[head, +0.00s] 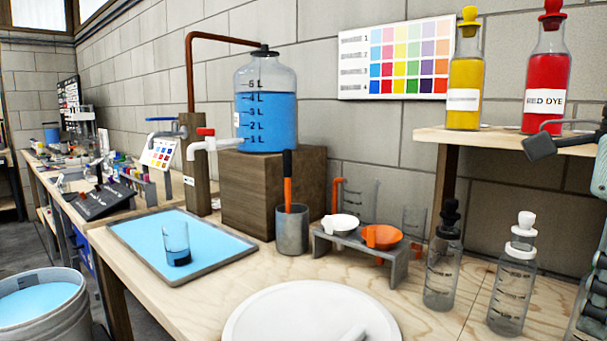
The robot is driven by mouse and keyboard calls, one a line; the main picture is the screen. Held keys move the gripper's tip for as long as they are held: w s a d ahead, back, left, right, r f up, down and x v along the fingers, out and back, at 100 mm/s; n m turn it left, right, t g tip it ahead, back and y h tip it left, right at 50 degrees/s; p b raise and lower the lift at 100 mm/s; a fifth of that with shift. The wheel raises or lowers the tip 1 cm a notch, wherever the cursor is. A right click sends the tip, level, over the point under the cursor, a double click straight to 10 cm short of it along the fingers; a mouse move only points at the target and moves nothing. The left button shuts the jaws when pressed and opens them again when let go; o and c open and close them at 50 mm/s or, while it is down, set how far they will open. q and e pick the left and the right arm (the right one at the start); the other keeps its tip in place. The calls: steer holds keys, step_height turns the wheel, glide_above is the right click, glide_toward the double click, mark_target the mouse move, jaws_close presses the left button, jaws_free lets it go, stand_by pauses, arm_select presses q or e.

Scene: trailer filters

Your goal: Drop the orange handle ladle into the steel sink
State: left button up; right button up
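A grey metal cup (292,230) stands mid-table and holds an upright tool (288,180) with a black top and orange lower shaft; its lower end is hidden. An orange hooked handle (339,195) shows by a clear beaker behind the small rack. I cannot tell which of these is the ladle. A shallow metal-rimmed basin (222,257) of light blue liquid, likely the steel sink, lies at the left of the table. My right gripper (570,148) is partly in view at the right edge, by the shelf, away from these things; its opening is unclear. My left gripper is out of view.
A beaker (176,240) with dark liquid stands in the basin. A rack (360,250) holds white and orange bowl-like pieces. A white round plate (300,318) lies in front. Two clear bottles (443,270) (513,285) stand at right, below a shelf with dye bottles (547,75).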

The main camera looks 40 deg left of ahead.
step_height(320, 180, up, 5)
steer(key=shift+r, duration=0.2)
stand_by(0.6)
